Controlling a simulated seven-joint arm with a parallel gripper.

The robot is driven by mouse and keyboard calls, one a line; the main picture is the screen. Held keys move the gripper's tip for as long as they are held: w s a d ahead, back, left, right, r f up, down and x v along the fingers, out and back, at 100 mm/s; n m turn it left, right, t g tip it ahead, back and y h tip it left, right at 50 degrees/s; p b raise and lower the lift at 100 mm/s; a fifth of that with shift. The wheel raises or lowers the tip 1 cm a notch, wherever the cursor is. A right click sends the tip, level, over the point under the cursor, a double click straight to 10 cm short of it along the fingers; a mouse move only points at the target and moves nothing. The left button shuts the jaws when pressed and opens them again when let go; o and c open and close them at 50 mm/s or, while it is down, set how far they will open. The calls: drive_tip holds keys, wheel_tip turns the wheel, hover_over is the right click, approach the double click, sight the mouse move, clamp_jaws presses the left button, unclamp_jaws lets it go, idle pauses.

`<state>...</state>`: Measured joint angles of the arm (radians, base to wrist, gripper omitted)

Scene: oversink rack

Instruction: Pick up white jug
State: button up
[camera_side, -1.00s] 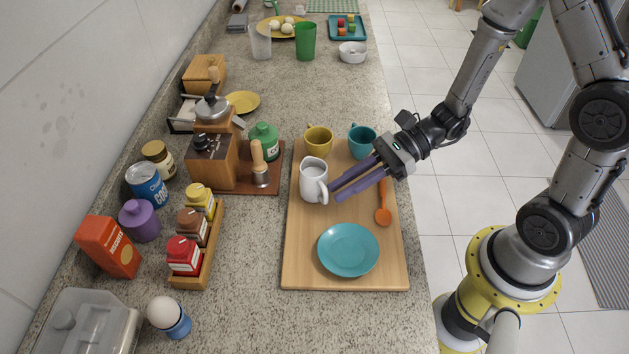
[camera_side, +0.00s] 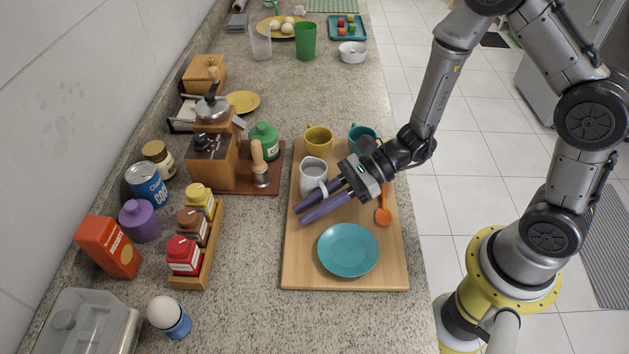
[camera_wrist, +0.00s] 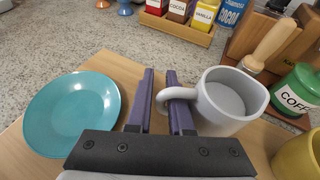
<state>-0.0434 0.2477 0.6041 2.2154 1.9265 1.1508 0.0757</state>
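The white jug (camera_side: 313,178) stands upright on the wooden board, with its handle toward my gripper. My gripper (camera_side: 301,215) reaches in from the right, its two purple fingers low over the board beside the jug and partly in front of it. In the wrist view, the jug (camera_wrist: 232,97) is right of my gripper (camera_wrist: 160,73). Its handle overlaps the right finger, and the handle's outer part shows in the gap between the fingers. The fingers are apart. I cannot tell whether the right finger passes through the handle or touches it.
The board (camera_side: 297,262) also carries a teal plate (camera_side: 348,250), a yellow mug (camera_side: 318,140), a teal mug (camera_side: 362,137) partly hidden behind my gripper, and an orange spoon (camera_side: 383,214). A spice rack (camera_side: 207,255) and a dark wooden tray (camera_side: 238,186) stand to the left.

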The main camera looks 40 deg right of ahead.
clamp_jaws()
idle(1.3)
